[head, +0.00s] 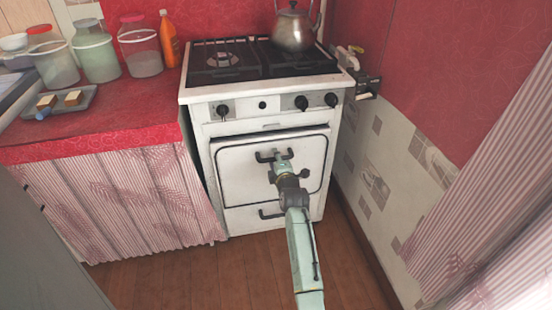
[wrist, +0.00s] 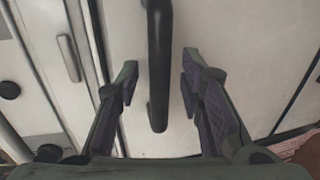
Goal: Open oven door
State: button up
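The white oven door (head: 236,168) is on the front of the stove, below the knobs. It looks shut, though a small gap would be hard to see. Its dark bar handle (head: 264,158) runs across the upper part of the door, partly hidden by my gripper (head: 280,168), which reaches it from the front. In the wrist view, the handle (wrist: 158,50) lies between the two fingers of my gripper (wrist: 160,82). The fingers are apart, with visible space on both sides of the bar, so it is not gripped.
A metal kettle (head: 294,28) stands on the hob (head: 238,62). A lower drawer handle (head: 268,214) sits below the door. A red counter (head: 135,106) is at left and a tiled wall (head: 376,180) at right. Wooden floor (head: 190,272) before the stove is clear.

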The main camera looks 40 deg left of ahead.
jog(key=shift+w+a, duration=0.1)
jog(key=shift+c, duration=0.2)
grip_shut()
dwell(0.7)
